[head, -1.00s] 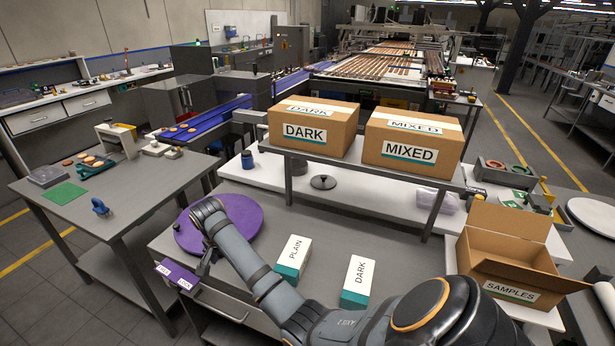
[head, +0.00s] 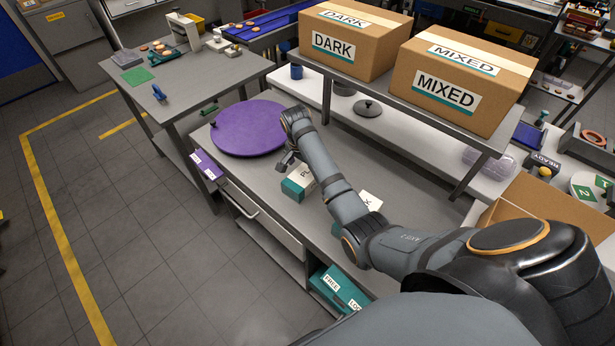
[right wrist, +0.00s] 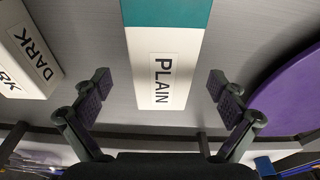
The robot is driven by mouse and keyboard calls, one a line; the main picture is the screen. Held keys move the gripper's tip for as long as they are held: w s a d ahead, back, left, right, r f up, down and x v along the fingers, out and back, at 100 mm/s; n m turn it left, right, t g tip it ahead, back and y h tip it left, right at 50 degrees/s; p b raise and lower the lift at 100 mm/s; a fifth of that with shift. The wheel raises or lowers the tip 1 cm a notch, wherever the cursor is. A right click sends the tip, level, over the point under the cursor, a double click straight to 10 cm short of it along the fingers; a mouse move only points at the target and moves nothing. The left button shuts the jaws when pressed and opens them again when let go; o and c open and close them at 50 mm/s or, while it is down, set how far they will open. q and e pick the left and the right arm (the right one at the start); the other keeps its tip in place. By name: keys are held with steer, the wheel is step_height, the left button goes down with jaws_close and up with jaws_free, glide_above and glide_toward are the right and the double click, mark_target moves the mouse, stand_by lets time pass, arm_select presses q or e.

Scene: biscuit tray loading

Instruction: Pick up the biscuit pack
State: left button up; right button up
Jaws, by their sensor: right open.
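The PLAIN biscuit pack (head: 297,185), white with a teal end, lies on the grey table and is partly hidden by my right arm in the head view. In the right wrist view the PLAIN pack (right wrist: 165,55) lies label up between the spread fingers, with clear space on both sides. My right gripper (head: 287,156) is open and empty beside the pack; its fingers also show in the right wrist view (right wrist: 160,84). The DARK pack (head: 371,200) is mostly hidden behind the arm; it shows at left in the right wrist view (right wrist: 32,55). My left gripper is out of view.
A round purple disc (head: 247,128) lies left of the packs. DARK (head: 345,45) and MIXED (head: 455,85) cartons stand on a raised shelf behind. An open carton (head: 535,212) is at the right. Bare table (head: 410,185) lies between the packs and the shelf.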

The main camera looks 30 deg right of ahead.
mark_target(305, 173)
steer(key=shift+f+p, duration=0.5)
steer(key=shift+f, duration=0.1)
steer(key=f, duration=0.3)
steer(key=shift+w+d, duration=0.1)
steer(key=shift+w, duration=0.1)
steer(key=shift+w+d+f, duration=0.1)
steer(key=shift+d+f, duration=0.05)
steer(key=shift+f, duration=0.3)
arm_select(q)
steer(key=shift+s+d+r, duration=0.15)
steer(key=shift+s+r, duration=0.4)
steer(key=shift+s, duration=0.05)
arm_select(e)
steer(key=shift+c, duration=0.4)
steer(key=c, duration=1.2)
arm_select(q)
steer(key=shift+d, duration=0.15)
arm_select(e)
steer(key=shift+c, duration=0.4)
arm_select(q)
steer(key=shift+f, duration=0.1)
arm_select(e)
steer(key=shift+r, duration=0.2)
